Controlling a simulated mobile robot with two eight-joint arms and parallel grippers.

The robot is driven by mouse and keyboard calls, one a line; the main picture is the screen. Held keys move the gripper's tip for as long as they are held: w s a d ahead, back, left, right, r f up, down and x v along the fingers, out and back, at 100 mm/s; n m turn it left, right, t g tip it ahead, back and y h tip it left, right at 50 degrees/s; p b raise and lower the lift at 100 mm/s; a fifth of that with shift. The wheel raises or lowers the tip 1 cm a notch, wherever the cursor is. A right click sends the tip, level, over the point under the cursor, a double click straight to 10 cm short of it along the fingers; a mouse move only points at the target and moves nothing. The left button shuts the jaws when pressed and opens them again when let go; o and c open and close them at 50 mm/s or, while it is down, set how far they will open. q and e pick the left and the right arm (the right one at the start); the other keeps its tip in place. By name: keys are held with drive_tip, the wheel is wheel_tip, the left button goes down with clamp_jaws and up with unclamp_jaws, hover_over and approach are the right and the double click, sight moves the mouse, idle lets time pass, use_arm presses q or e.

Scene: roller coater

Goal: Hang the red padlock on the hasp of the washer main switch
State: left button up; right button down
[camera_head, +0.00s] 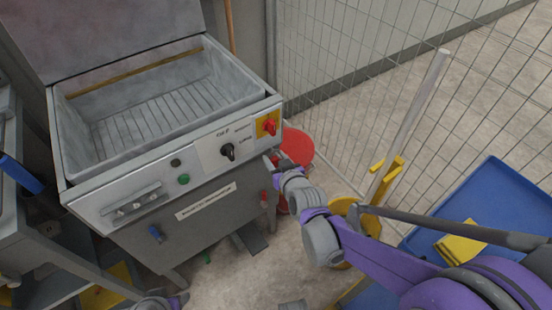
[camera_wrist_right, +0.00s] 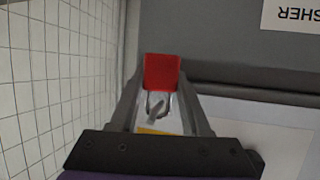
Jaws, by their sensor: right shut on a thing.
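The washer main switch (camera_head: 268,124) is a red knob on a yellow plate at the right end of the washer's front panel. My right gripper (camera_head: 271,163) is just below that end of the panel. In the right wrist view it is shut on the red padlock (camera_wrist_right: 162,72). The padlock's grey shackle (camera_wrist_right: 155,106) points down in that picture, and a bit of yellow shows beyond it. I cannot make out the hasp, and I cannot clearly see the padlock in the head view. Part of my left arm shows at the bottom edge; its jaws cannot be made out.
The washer (camera_head: 165,125) stands with its lid up. Its panel carries a black knob (camera_head: 228,151) and a green button (camera_head: 183,180). A red round object (camera_head: 297,146) is behind my right gripper. A mesh fence (camera_head: 350,80) and a blue tray (camera_head: 505,205) are to the right.

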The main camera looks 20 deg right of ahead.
idle(0.3)
drive_tip(key=shift+c, duration=1.4)
unclamp_jaws()
drive_tip(key=shift+s, duration=0.1)
drive_tip(key=a+p+v, duration=0.1)
drive_tip(key=p+v, duration=0.2)
drive_tip(key=v, duration=0.7)
drive_tip(key=shift+s+d, duration=0.3)
drive_tip(key=shift+d, duration=0.25)
drive_tip(key=shift+r, duration=0.1)
